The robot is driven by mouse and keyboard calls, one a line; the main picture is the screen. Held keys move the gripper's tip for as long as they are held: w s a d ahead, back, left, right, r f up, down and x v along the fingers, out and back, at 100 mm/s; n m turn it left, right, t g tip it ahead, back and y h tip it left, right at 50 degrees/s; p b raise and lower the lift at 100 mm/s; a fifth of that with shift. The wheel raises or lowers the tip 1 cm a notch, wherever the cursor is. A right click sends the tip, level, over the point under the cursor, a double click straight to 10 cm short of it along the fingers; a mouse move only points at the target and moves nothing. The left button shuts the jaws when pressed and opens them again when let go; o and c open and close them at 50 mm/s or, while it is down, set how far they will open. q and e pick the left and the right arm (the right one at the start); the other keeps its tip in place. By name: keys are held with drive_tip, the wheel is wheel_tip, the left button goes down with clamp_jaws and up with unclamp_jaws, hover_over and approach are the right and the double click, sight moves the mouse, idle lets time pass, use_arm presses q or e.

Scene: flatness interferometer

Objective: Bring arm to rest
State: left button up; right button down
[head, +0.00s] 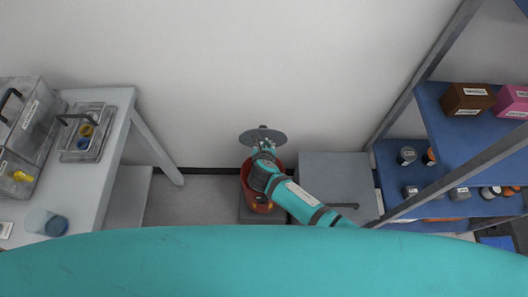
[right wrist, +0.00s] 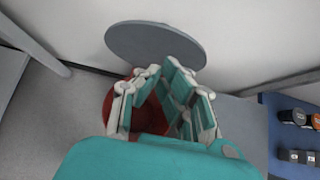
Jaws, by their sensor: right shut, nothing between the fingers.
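My right arm reaches in from the lower right in the head view. Its gripper (head: 264,152) is over a red round bin (head: 246,184), in front of a grey disc-shaped lid (head: 256,136). The gripper is shut and empty. In the right wrist view the gripper's teal and white fingers (right wrist: 160,78) show against the red bin (right wrist: 109,105), with the grey lid (right wrist: 150,42) beyond them. Whether the fingers touch the lid or bin I cannot tell. The arm hides part of the bin. My left gripper is in neither view.
A grey cabinet (head: 335,172) stands right of the bin, with a blue shelf rack (head: 440,105) of boxes and jars beyond. A white table (head: 98,172) with grey containers and a cup (head: 46,222) is at left. Floor (head: 200,203) between table and bin is clear.

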drive_tip(key=v, duration=0.7)
